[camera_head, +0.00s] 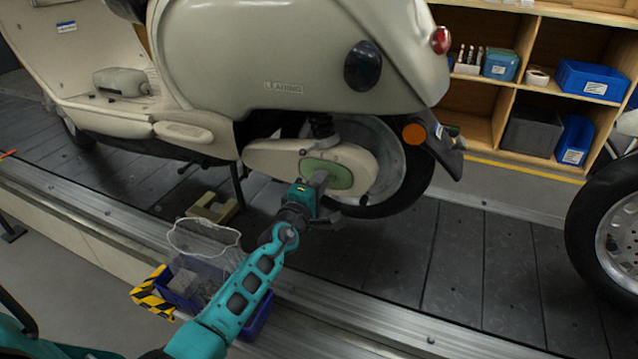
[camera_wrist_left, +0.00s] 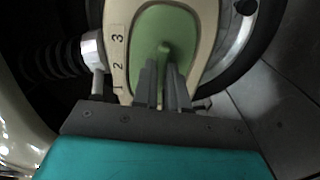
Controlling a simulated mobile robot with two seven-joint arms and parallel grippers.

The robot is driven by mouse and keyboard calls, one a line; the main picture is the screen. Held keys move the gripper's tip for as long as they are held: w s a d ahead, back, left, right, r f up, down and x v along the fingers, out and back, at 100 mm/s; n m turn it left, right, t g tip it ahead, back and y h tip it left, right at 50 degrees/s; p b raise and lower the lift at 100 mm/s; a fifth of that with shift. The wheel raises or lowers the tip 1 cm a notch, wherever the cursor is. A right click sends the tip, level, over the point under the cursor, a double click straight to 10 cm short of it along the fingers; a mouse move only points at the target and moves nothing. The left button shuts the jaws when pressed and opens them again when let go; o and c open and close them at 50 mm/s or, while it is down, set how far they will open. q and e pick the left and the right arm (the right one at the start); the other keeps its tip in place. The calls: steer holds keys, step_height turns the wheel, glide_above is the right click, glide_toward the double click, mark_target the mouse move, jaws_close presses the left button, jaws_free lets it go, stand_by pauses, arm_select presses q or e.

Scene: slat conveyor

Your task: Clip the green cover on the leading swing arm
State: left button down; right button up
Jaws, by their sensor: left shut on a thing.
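The green cover (camera_head: 338,176) lies against the cream swing arm (camera_head: 268,156) beside the scooter's rear wheel. In the left wrist view the green cover (camera_wrist_left: 178,32) sits within the outline of the cream swing arm (camera_wrist_left: 119,22), with a raised green rib in its middle. My left gripper (camera_head: 318,181) is shut on that rib; its fingers (camera_wrist_left: 163,84) also show in the left wrist view. The fingers hide part of the cover's lower end. I cannot tell whether the cover is seated flush. My right gripper is not in view.
A cream scooter (camera_head: 290,60) stands on the dark slat conveyor (camera_head: 470,255). The numbers 1, 2, 3 show on the swing arm beside the cover. A blue-purple bin (camera_head: 255,322) is below my left arm. A second wheel (camera_head: 612,225) is at right. Shelves (camera_head: 480,128) stand behind.

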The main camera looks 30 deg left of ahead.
arm_select(q)
steer(key=c, duration=1.1)
jaws_free()
